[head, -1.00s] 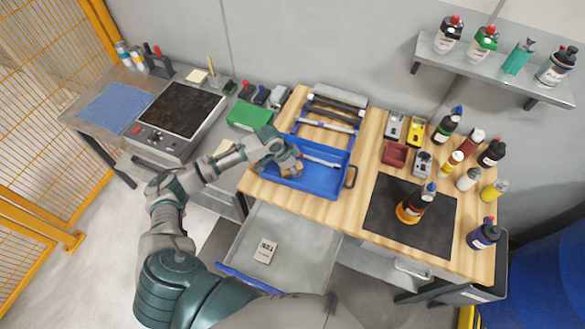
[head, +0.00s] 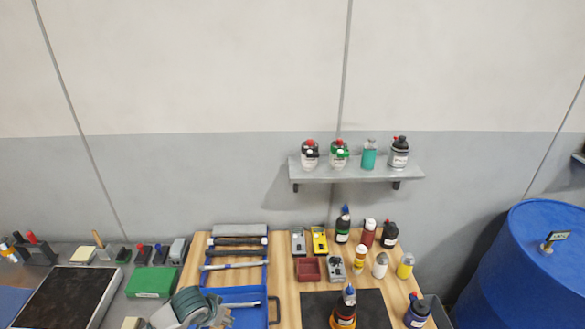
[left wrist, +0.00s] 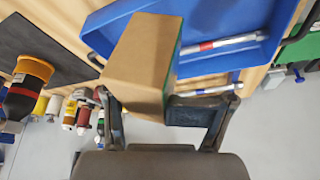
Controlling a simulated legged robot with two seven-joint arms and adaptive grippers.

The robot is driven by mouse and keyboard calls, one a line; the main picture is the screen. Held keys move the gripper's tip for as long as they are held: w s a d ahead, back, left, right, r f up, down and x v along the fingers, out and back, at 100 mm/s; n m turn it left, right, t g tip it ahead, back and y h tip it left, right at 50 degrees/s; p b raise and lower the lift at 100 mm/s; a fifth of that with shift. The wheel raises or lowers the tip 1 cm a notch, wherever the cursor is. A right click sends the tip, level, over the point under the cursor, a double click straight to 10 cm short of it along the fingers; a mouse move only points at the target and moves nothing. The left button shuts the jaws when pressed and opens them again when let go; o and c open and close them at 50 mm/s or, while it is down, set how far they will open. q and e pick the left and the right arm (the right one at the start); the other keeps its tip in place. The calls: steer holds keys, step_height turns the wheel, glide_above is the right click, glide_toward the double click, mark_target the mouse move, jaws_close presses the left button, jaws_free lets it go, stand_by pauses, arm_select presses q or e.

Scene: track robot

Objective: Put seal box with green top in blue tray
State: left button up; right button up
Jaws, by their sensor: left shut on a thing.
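My left gripper (left wrist: 165,112) is shut on a brown cardboard box (left wrist: 138,58) with a green face along one side, the seal box. In the left wrist view the box overlaps the blue tray (left wrist: 232,15); I cannot tell whether it touches the tray. In the head view the tray (head: 245,296) lies on the wooden worktop at the bottom. My left gripper (head: 222,318) is at the tray's lower left, partly cut off by the frame edge, and the held box is not clear there. My right gripper is not in view.
A screwdriver-like tool (left wrist: 220,43) lies in the tray. A green case (head: 152,282) is on the bench to the left. A wall shelf (head: 358,172) holds bottles.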

arm_select(q)
steer(key=shift+w+a+f, duration=0.15)
steer(key=shift+w+a, duration=0.1)
steer(key=shift+a, duration=0.3)
steer(key=w+f+m, duration=0.1)
steer(key=f+m, duration=0.1)
steer(key=w+a+f+m+g+h, duration=0.1)
steer(key=w+a+f+m, duration=0.1)
steer(key=f+m, duration=0.1)
steer(key=shift+a+f+m+h, duration=0.25)
steer(key=shift+f+m+h, duration=0.05)
steer(key=shift+f+h, duration=0.1)
steer(key=f, duration=0.3)
steer(key=shift+d+f+p, duration=0.2)
steer(key=shift+p, duration=0.2)
steer(key=shift+f, duration=0.4)
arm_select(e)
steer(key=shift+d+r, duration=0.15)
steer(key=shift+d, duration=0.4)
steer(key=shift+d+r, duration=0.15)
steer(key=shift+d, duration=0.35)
